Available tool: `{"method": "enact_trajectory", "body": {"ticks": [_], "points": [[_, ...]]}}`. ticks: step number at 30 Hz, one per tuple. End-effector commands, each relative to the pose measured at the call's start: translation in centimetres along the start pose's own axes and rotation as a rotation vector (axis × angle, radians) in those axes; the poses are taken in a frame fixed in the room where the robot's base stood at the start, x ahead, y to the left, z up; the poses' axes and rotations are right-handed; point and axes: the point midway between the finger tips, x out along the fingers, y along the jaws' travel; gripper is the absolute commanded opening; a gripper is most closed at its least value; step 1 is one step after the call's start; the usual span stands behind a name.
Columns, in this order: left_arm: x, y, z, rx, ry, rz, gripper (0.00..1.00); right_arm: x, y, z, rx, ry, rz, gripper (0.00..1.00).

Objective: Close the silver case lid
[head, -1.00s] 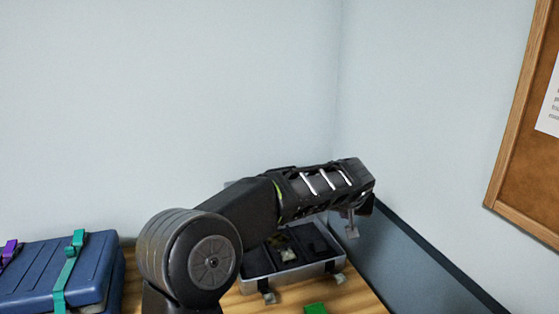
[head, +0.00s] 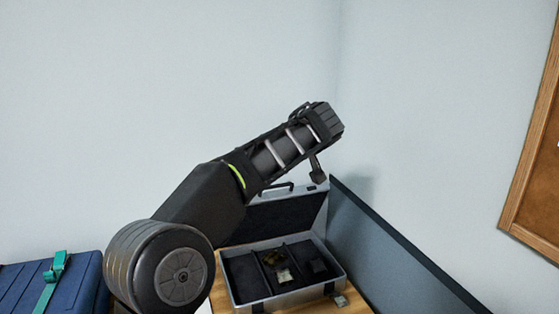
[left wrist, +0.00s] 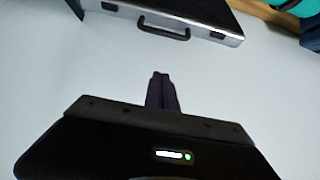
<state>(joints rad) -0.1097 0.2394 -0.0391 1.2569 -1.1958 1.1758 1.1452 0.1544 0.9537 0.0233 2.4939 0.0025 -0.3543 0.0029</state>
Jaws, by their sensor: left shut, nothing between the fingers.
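The silver case (head: 290,299) stands open on the wooden table, its dark compartments facing up with small items inside. Its lid (head: 285,213) is raised at the back, dark lining toward me, with a black handle on its top edge. My arm covers the lid's left part. My left gripper (head: 317,176) is shut and empty, near the lid's upper right corner; I cannot tell whether they touch. In the left wrist view the shut fingers (left wrist: 160,75) point at the lid's edge and handle (left wrist: 165,30), with a gap in the picture. My right gripper is not in view.
A blue case (head: 65,285) with a teal strap (head: 52,280) stands at the left. A dark grey panel (head: 390,255) runs along the right of the silver case. Pale walls close off the back. A cork board (head: 540,190) hangs at the right.

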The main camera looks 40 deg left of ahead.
Motion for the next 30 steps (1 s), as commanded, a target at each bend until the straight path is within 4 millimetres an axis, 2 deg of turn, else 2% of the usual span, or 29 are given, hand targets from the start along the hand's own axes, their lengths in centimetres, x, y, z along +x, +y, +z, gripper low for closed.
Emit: {"method": "enact_trajectory", "body": {"ticks": [13, 16, 21, 30], "points": [[8.5, -0.1, -0.2, 0.003, -0.004, -0.003, 0.0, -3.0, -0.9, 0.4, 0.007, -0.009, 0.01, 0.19], [7.8, 0.1, 1.6, 0.004, -0.003, 0.002, 0.0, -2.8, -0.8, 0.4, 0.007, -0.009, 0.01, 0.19], [7.2, 0.0, 3.2, 0.002, -0.002, 0.001, 0.0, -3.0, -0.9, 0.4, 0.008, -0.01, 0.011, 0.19], [7.0, 0.1, 3.9, 0.001, -0.001, 0.001, 0.0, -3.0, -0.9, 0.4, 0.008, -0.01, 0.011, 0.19]]}}
